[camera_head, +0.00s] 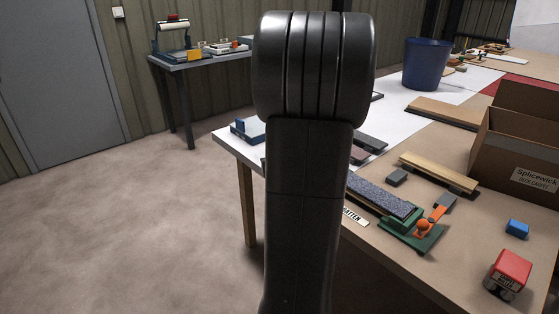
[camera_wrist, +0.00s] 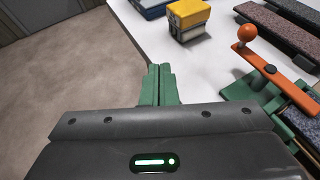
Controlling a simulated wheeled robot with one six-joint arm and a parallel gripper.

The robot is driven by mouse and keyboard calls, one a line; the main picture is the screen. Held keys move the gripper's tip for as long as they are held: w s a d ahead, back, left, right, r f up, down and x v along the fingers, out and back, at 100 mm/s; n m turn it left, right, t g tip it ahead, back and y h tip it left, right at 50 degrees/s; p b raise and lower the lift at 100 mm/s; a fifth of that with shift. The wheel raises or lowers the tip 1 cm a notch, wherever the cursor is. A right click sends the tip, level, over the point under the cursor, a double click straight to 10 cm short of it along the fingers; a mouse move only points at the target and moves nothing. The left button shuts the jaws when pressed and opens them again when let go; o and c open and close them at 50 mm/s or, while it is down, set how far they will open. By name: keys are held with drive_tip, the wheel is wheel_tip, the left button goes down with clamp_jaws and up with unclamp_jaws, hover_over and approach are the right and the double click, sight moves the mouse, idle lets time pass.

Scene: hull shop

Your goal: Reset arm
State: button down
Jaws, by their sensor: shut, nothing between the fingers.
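My gripper (camera_wrist: 159,86) shows in the wrist view with its two green fingers together and nothing between them. It is over the near edge of the table, beside the white work surface (camera_wrist: 150,45). In the head view my dark arm stands upright in the middle of the picture and hides part of the table. The gripper itself cannot be made out there.
The table holds a green clamp with an orange lever (camera_head: 425,226), a grey abrasive strip (camera_head: 380,196), a wooden batten (camera_head: 438,173), a cardboard box (camera_head: 520,160), a red block (camera_head: 510,268), a blue block (camera_head: 517,228) and a blue bin (camera_head: 426,63). The floor (camera_head: 120,220) at left is clear.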

drive_tip(key=w+d+f, duration=0.1)
drive_tip(key=w, duration=0.1)
drive_tip(key=w+d+f, duration=0.1)
drive_tip(key=w+d, duration=0.1)
drive_tip(key=w+d+f, duration=0.1)
drive_tip(key=w+d, duration=0.1)
drive_tip(key=w, duration=0.1)
drive_tip(key=shift+w+f+p, duration=0.1)
drive_tip(key=shift+f+p, duration=0.1)
drive_tip(key=shift+p, duration=0.15)
drive_tip(key=shift+w+d, duration=0.45)
drive_tip(key=shift+w, duration=0.2)
drive_tip(key=shift+w+d+r+p, duration=0.1)
drive_tip(key=shift+w+d+p, duration=0.2)
drive_tip(key=shift+w+d, duration=0.1)
drive_tip(key=shift+a, duration=0.1)
drive_tip(key=shift+s, duration=0.1)
